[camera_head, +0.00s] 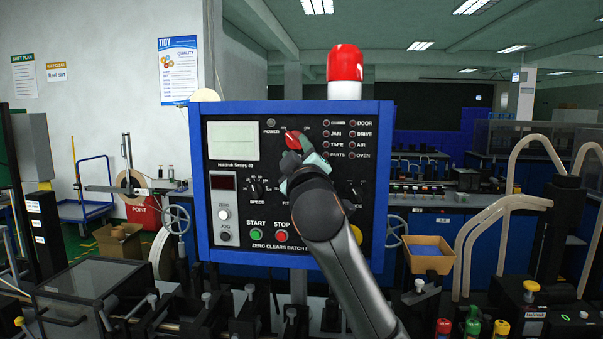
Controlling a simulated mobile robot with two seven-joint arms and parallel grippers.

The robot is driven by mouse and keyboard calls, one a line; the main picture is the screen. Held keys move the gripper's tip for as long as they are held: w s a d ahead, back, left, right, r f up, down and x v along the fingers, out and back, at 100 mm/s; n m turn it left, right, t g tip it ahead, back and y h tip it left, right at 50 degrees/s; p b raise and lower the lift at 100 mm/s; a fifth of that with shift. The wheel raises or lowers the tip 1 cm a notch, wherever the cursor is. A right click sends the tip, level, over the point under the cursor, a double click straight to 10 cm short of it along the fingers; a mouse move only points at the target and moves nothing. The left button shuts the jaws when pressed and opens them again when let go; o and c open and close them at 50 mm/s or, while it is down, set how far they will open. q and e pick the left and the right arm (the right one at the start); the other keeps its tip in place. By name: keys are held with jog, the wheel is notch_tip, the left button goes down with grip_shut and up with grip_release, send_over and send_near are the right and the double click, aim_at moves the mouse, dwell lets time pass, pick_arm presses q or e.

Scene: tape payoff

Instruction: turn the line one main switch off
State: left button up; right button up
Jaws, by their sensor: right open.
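A blue-framed control panel (200,190) with a black face stands in the middle of the head view. A red rotary switch (292,139) sits in its upper middle, next to the POWER lamp (271,124). My right gripper (298,150) is open at the red switch, coming from below right. I cannot tell whether its fingers touch the switch. My right wrist and forearm hide part of the panel's middle and lower right. My left gripper is not in view.
The panel also bears a green START button (256,235), a red STOP button (281,236), a SPEED knob (257,188) and a pale screen (233,140). A red and white beacon (345,66) stands on top. Machinery with a clear cover (85,295) fills the lower left.

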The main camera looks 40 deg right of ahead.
jog(key=b+v, duration=0.1)
jog(key=v, duration=0.7)
jog(key=shift+s+b, duration=0.2)
jog(key=shift+b, duration=0.15)
jog(key=shift+a+f, duration=0.1)
jog(key=shift+f, duration=0.05)
